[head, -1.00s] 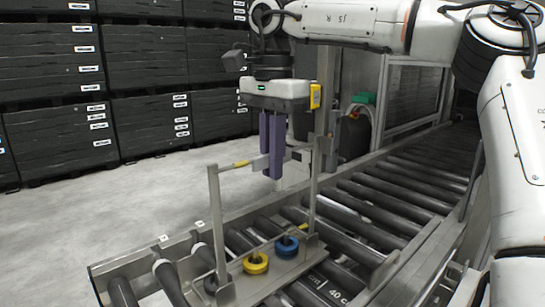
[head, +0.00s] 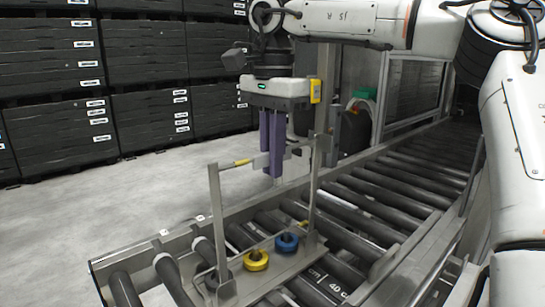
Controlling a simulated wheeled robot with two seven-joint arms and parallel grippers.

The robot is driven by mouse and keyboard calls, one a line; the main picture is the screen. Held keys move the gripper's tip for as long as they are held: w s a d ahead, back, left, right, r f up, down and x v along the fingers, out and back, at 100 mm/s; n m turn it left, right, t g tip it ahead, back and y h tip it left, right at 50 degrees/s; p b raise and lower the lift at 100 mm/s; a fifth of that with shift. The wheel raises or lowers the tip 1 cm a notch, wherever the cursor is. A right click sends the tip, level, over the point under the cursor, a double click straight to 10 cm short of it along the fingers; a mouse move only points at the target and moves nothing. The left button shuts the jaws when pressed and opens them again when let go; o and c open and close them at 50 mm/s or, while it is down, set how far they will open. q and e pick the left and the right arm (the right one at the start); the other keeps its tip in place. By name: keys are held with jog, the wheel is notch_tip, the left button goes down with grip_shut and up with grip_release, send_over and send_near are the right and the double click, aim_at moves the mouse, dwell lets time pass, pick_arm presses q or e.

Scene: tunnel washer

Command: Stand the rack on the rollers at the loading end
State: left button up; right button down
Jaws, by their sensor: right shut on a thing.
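The rack (head: 312,205) is a grey metal frame with two tall posts, a thin top bar and a flat base. Its base carries a yellow ring (head: 256,261) and a blue ring (head: 287,243). The rack looks upright over the rollers (head: 368,236) at the near end of the conveyor. I cannot tell whether its base rests on them or hangs just above. My right gripper (head: 273,167), with purple fingers, is shut on the rack at its top bar. My left gripper is not in view.
The conveyor's metal side rail (head: 170,240) runs along the near left. Rollers continue to the back right beside a mesh guard (head: 412,95). Stacked black crates (head: 60,135) stand at the back left. Grey floor (head: 110,200) lies clear between.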

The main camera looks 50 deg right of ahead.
jog(key=shift+r, duration=0.1)
jog(key=c, duration=1.8)
grip_release()
jog(key=shift+f, duration=0.25)
notch_tip(320, 180, up, 11)
jog(key=shift+f+p, duration=0.15)
jog(key=shift+p, duration=0.3)
